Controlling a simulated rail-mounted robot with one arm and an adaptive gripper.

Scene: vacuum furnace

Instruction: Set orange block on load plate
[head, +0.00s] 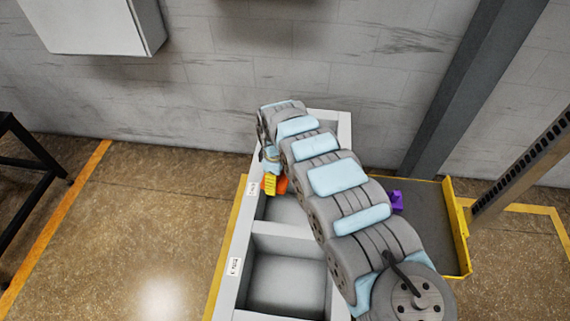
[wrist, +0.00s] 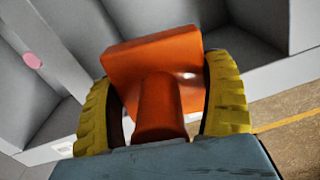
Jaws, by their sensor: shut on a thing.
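The orange block (wrist: 155,60) is between the two yellow fingers of my gripper (wrist: 163,78) in the wrist view. It has a wide flat part and a narrower round-edged part towards the camera. My gripper is shut on it. In the head view, my gripper (head: 271,184) points down at the far compartment of the grey bin, and a little of the orange block (head: 283,185) shows beside the yellow fingers. I cannot tell whether the block touches the bin. I cannot identify the load plate for sure in either view.
The grey divided bin (head: 242,238) has labels on its left rim; its near compartment looks empty. A pink thing (wrist: 33,60) shows in the wrist view. Right of my arm, a purple object (head: 397,202) lies on a dark yellow-edged tray (head: 430,225). A dark post (head: 470,85) stands behind.

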